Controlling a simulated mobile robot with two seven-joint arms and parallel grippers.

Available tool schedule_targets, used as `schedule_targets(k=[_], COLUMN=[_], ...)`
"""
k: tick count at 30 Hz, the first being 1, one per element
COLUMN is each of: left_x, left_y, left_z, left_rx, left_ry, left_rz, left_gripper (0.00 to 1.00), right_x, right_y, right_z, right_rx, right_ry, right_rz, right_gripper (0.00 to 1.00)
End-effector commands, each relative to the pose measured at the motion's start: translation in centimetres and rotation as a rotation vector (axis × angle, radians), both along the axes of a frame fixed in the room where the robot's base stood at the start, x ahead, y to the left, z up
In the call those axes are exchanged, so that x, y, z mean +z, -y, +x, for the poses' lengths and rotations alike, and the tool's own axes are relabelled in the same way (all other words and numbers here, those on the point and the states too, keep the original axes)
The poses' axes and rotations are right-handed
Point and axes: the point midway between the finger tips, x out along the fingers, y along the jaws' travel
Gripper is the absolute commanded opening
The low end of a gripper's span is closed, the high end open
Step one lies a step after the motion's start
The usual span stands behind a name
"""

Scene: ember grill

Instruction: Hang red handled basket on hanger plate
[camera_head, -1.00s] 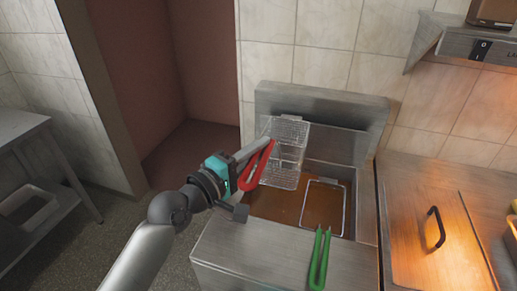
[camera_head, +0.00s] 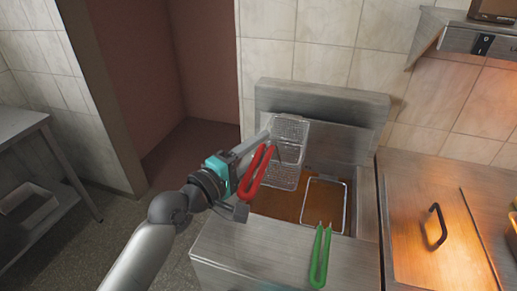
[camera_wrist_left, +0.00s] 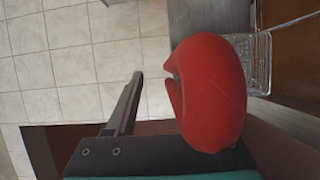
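The red-handled basket (camera_head: 289,139), a wire basket, is upright above the fryer's left side, close in front of the steel back plate (camera_head: 325,104). I cannot tell if it is hooked on. Its red handle (camera_head: 252,176) slopes down toward the front left; it also shows large in the left wrist view (camera_wrist_left: 212,92). My left gripper (camera_head: 248,180) is at the handle, its fingers apart on either side of it. In the left wrist view a gap shows between one finger and the handle; the other finger is hidden. My right gripper is not in view.
A second basket with a green handle (camera_head: 319,258) sits in the brown oil (camera_head: 283,205) on the fryer's right. A steel counter with a black-handled lid (camera_head: 437,227) is at the right. A steel table (camera_head: 22,135) stands at the far left.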

Motion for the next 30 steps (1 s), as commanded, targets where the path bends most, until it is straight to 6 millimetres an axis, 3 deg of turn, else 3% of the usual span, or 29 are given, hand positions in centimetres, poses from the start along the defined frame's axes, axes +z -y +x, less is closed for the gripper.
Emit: schedule_targets(k=[11,30], left_x=[-0.2,-0.3], left_y=[-1.0,-8.6], left_z=[-1.1,-9.9], left_rx=[0.001,-0.002], left_ry=[-0.004,-0.002], left_rz=[0.003,0.005], left_gripper=[0.52,0.52], right_x=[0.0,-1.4], right_y=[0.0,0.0], right_z=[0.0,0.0], right_rx=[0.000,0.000], right_ry=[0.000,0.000], right_rz=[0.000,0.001], right_gripper=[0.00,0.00])
